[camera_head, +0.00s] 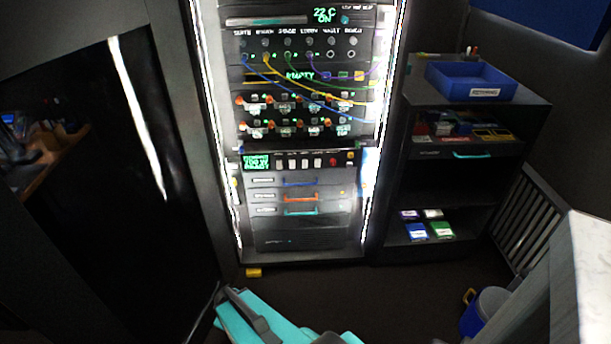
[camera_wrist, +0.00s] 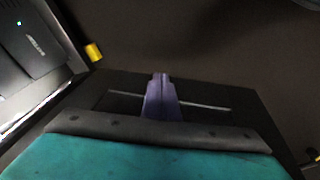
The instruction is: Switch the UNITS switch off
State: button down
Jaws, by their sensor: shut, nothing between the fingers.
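The tall rack panel (camera_head: 300,220) stands in the middle of the head view, with lit displays, patch cables and rows of small switches (camera_head: 290,113). The labels are too small to read, so I cannot tell which switch is UNITS. In the wrist view my gripper (camera_wrist: 161,82) is shut with its fingers together and nothing between them. It points at dark floor, well apart from the panel. In the head view only my teal arm shows at the bottom, and the fingertips are not visible there.
A dark shelf (camera_head: 400,185) at right bears a blue tray (camera_head: 470,92) and small boxes. A yellow block (camera_head: 253,272) lies at the rack's foot and shows in the wrist view (camera_wrist: 93,52). A blue bucket (camera_head: 482,312) stands at lower right.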

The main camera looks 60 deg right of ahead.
jog(key=w+d+r+n+t+h+b, duration=0.15)
jog(key=d+r, duration=0.25)
jog(key=d, duration=0.4)
jog(key=w+d+r+t+h+p, duration=0.1)
jog(key=w+d+r+t+h, duration=0.2)
jog(key=d, duration=0.5)
jog(key=d+r+n+t+h+b, duration=0.1)
jog(key=d+r+t+h, duration=0.1)
jog(key=d+r, duration=0.45)
jog(key=s+d+r+n+t+h, duration=0.1)
jog(key=s+d+r+h, duration=0.3)
jog(key=d+r, duration=0.4)
jog(key=s+d+r+n+t+h+b, duration=0.1)
jog(key=s+d+r+h, duration=0.2)
jog(key=s+d+r, duration=0.4)
jog(key=d+r, duration=0.1)
jog(key=d, duration=0.2)
jog(key=shift+d+r+n+h, duration=0.15)
jog(key=shift+d+n+h, duration=0.1)
jog(key=shift+n+h, duration=0.1)
jog(key=shift+b, duration=0.4)
jog(key=b+x, duration=0.4)
jog(key=b, duration=0.4)
jog(key=shift+w+d, duration=0.15)
jog(key=shift+d, duration=0.05)
jog(key=shift+w+d+b, duration=0.1)
jog(key=shift+d+b, duration=0.1)
jog(key=shift+b, duration=0.4)
